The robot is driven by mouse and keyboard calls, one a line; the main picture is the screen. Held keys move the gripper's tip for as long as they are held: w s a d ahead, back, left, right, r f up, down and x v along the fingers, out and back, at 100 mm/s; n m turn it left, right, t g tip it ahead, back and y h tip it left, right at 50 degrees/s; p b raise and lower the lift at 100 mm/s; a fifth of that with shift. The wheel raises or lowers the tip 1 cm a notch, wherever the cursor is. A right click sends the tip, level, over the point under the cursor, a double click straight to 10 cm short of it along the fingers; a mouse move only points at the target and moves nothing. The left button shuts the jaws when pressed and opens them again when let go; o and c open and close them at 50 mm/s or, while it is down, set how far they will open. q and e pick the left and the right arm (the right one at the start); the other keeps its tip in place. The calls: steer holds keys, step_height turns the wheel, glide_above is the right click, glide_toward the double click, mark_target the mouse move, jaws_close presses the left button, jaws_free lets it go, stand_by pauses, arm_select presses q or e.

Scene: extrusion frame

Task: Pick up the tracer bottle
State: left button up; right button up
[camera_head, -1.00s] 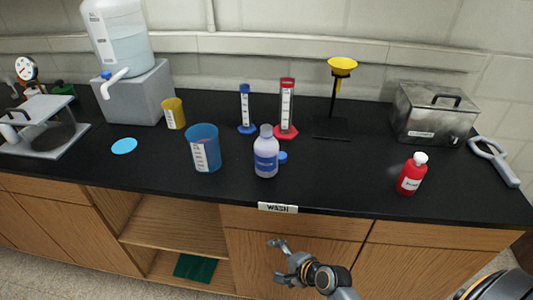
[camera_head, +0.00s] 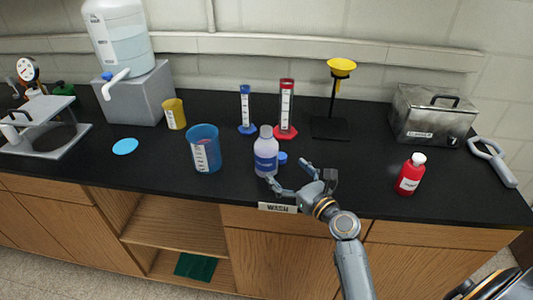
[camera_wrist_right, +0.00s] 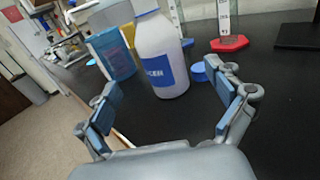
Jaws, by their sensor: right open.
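A pale bottle with a blue label and grey-white cap (camera_head: 265,152) stands upright near the counter's front edge. A red bottle with a white cap (camera_head: 410,174) stands upright farther right. My right gripper (camera_head: 288,172) is open and empty at the front edge, just right of and in front of the pale bottle. In the right wrist view the pale bottle (camera_wrist_right: 161,58) stands ahead, between the spread fingers and beyond their tips. My left gripper is not in view.
A blue cup (camera_head: 205,150) stands left of the pale bottle, and a small blue cap (camera_head: 282,157) lies at its right. Blue (camera_head: 245,108) and red (camera_head: 286,108) cylinders stand behind. The black counter (camera_head: 350,165) is clear between the gripper and the red bottle.

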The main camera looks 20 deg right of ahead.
mark_target(273, 158)
steer(key=w, duration=0.4)
steer(key=shift+w+a, duration=0.25)
steer(key=shift+a, duration=0.15)
steer(key=w, duration=0.2)
steer(key=w+p, duration=0.1)
steer(key=w+a, duration=0.1)
steer(key=w, duration=0.1)
steer(key=shift+w+r, duration=0.15)
steer(key=shift+w, duration=0.15)
steer(key=shift+s+r, duration=0.1)
steer(key=shift+c, duration=1.1)
steer(key=c, duration=1.3)
